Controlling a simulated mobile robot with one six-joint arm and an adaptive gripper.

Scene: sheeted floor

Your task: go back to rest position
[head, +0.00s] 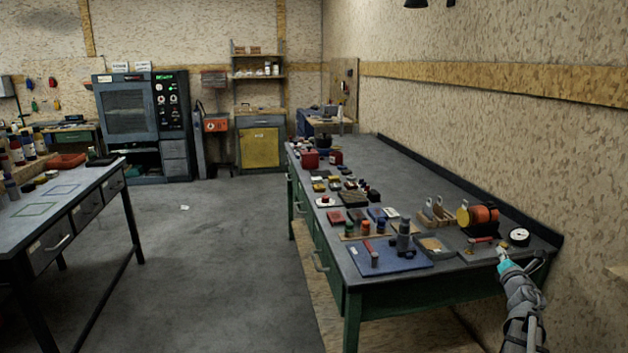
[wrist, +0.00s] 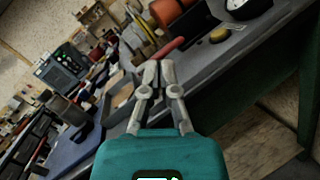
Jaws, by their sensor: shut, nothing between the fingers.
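My gripper (head: 502,254) is at the lower right of the head view, by the near right corner of the long workbench (head: 455,277). In the wrist view my gripper (wrist: 158,72) is shut, with its fingertips together and nothing between them. A red-handled tool (wrist: 169,47) shows just beyond the fingertips in the wrist view. I cannot tell how far it is from them.
On the bench near my gripper are an orange reel (head: 485,216), a round gauge (head: 518,236), a blue mat (head: 390,259) and several small parts. A wall (head: 580,150) runs along the right.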

